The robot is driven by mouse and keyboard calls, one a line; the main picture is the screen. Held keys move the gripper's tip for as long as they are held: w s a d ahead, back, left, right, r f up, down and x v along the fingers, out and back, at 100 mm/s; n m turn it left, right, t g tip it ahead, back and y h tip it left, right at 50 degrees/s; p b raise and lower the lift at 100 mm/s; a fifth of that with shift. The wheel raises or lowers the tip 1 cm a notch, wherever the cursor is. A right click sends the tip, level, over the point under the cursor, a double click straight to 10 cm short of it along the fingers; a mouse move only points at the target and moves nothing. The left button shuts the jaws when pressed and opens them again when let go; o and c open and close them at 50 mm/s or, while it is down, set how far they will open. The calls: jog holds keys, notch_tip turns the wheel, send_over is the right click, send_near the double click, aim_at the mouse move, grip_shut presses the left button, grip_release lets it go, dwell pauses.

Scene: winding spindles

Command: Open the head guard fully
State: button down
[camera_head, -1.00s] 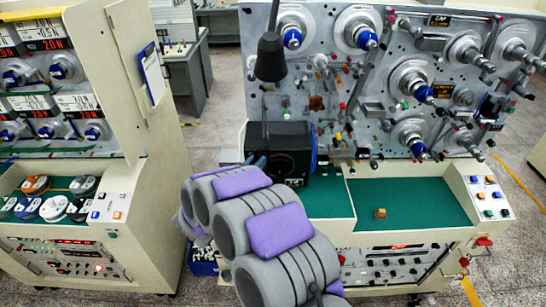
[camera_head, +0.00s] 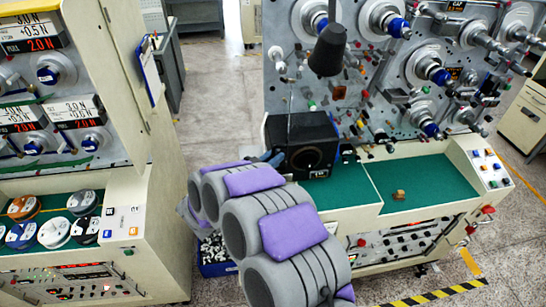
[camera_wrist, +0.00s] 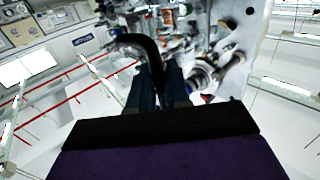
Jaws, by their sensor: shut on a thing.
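A black box (camera_head: 303,147) with a round opening in its front stands at the left end of the right machine's green worktop; I cannot tell for sure that it is the head guard. My gripper (camera_head: 272,157) is at the box's left side in the head view, its blue fingers partly hidden by my arm. In the wrist view, the dark fingers of my gripper (camera_wrist: 166,93) are shut on a black curved bar (camera_wrist: 150,48). The bar rises from between the fingertips and bends to the left. The grip point itself is dark.
The right machine's panel (camera_head: 290,70) carries several protruding spindles. A dark lamp (camera_head: 327,50) hangs in front of it. A small brown block (camera_head: 398,194) lies on the green worktop. The left machine (camera_head: 125,195) stands close by. Grey floor (camera_head: 215,100) is open behind, between the machines.

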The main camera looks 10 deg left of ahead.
jog(key=shift+a+r, duration=0.1)
jog(key=shift+r, duration=0.1)
jog(key=c, duration=1.5)
grip_release()
jog(key=shift+o, duration=0.9)
jog(key=shift+w+a+f, duration=0.15)
jog(key=shift+a, duration=0.1)
jog(key=b+v, duration=0.3)
jog(key=v, duration=1.4)
jog(key=shift+f, duration=0.15)
